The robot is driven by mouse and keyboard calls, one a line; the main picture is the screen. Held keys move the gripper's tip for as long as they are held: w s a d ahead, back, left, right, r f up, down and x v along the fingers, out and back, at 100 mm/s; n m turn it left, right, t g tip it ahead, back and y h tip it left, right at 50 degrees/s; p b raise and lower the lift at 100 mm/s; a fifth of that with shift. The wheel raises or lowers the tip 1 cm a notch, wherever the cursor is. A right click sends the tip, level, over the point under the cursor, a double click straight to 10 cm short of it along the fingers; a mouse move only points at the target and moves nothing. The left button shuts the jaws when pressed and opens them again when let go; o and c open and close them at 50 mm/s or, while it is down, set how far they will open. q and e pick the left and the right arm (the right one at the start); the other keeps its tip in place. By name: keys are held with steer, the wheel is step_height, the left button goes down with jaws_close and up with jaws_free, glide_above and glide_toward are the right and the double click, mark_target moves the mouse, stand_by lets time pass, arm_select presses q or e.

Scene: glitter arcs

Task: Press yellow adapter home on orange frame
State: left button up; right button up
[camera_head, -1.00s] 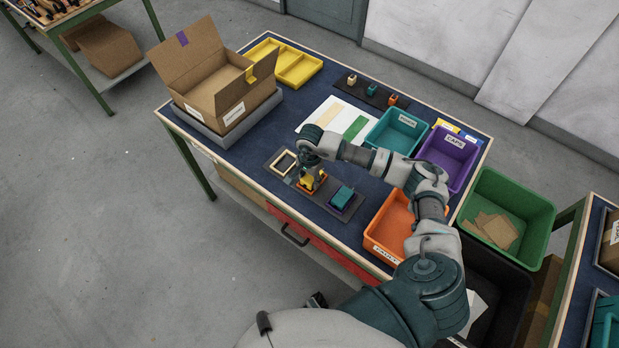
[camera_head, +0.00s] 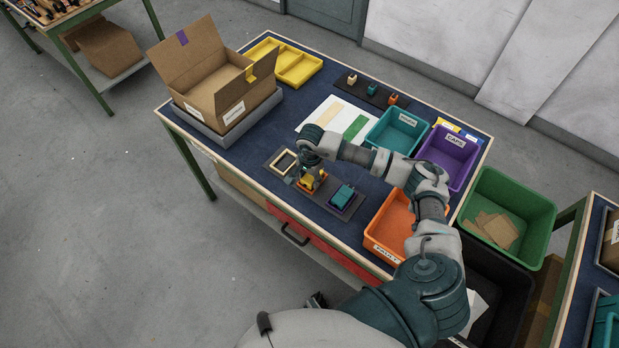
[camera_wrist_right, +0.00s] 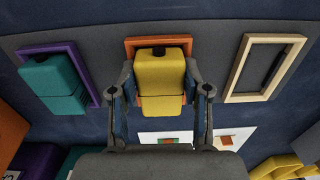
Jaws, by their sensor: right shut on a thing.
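The yellow adapter (camera_wrist_right: 160,72) is between the fingers of my right gripper (camera_wrist_right: 160,92), which is shut on it. The orange frame (camera_wrist_right: 131,48) shows around the adapter's upper end, and orange shows below it too. The adapter lies over the frame's opening; I cannot tell how deep it sits. In the head view, the yellow adapter (camera_head: 313,177) and orange frame (camera_head: 306,187) are partly hidden by my right gripper (camera_head: 311,172). My left gripper is not in view.
A teal adapter (camera_wrist_right: 52,82) sits at a purple frame (camera_wrist_right: 93,82) on one side. An empty cream frame (camera_wrist_right: 235,75) is on the other. An orange bin (camera_head: 374,246) stands to the right on the blue table. An open cardboard box (camera_head: 205,85) stands at the back left.

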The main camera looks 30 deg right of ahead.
steer(key=shift+s+a+f, duration=0.1)
steer(key=shift+s+f, duration=0.1)
steer(key=shift+f, duration=0.2)
stand_by(0.5)
steer(key=o, duration=1.4)
steer(key=shift+w, duration=0.2)
steer(key=o, duration=0.4)
steer(key=shift+r, duration=0.15)
steer(key=shift+r, duration=0.15)
steer(key=shift+r+p, duration=1.7)
steer(key=shift+r, duration=1.7)
steer(key=shift+c, duration=0.2)
